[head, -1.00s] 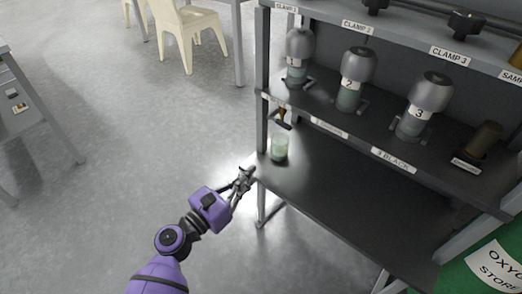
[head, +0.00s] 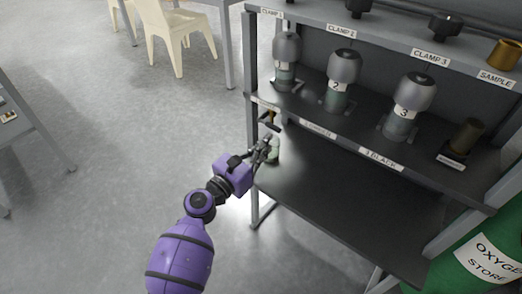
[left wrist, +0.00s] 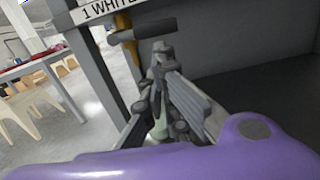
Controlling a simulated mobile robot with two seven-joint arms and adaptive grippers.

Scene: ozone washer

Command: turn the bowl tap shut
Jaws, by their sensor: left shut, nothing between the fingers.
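The tap has a dark bar handle (head: 269,118) and hangs under the front left of the middle shelf. In the left wrist view the handle (left wrist: 143,30) lies crosswise with a brass part (left wrist: 123,22) behind it. My left gripper (head: 268,142) is shut and empty, just below the tap. In the left wrist view its fingertips (left wrist: 162,52) are close under the handle's right end; I cannot tell if they touch it. A pale green glass vessel (head: 274,154) stands below, partly hidden by the gripper. My right gripper is not in view.
The shelf post (head: 252,90) stands just left of the tap. The middle shelf (head: 310,110) carries numbered bottles (head: 341,80) above. The lower shelf (head: 340,190) is bare to the right. A green cylinder (head: 455,270) stands at lower right.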

